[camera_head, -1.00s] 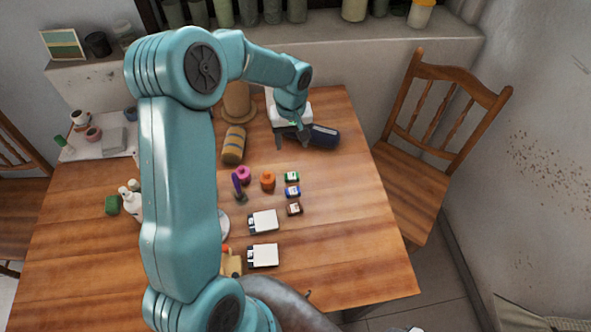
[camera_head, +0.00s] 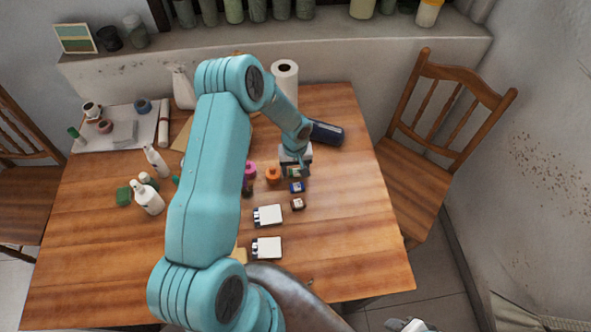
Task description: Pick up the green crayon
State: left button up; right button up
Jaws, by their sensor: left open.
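My left arm comes in from the lower left and reaches over the wooden table (camera_head: 345,235). My left gripper (camera_head: 297,170) is open and points down above the small green-labelled jar (camera_head: 293,172), partly covering it. I cannot make out a green crayon for certain. A small green tip (camera_head: 175,181) shows beside my arm, too small to identify. My arm hides part of the table's middle.
A blue-labelled jar (camera_head: 297,187), a brown jar (camera_head: 298,204) and an orange pot (camera_head: 273,175) stand close by. The table's right front is clear.

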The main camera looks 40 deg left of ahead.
aim_at(296, 172)
pick_arm(q)
jog(key=shift+w+d+f, duration=0.1)
jog(key=shift+f, duration=0.15)
jog(key=shift+d, duration=0.1)
jog(key=shift+r, duration=0.1)
jog(key=c, duration=0.8)
jog(key=shift+r, duration=0.4)
notch_tip(296, 172, up, 19)
jog(key=b, duration=0.3)
jog(key=shift+r, duration=0.1)
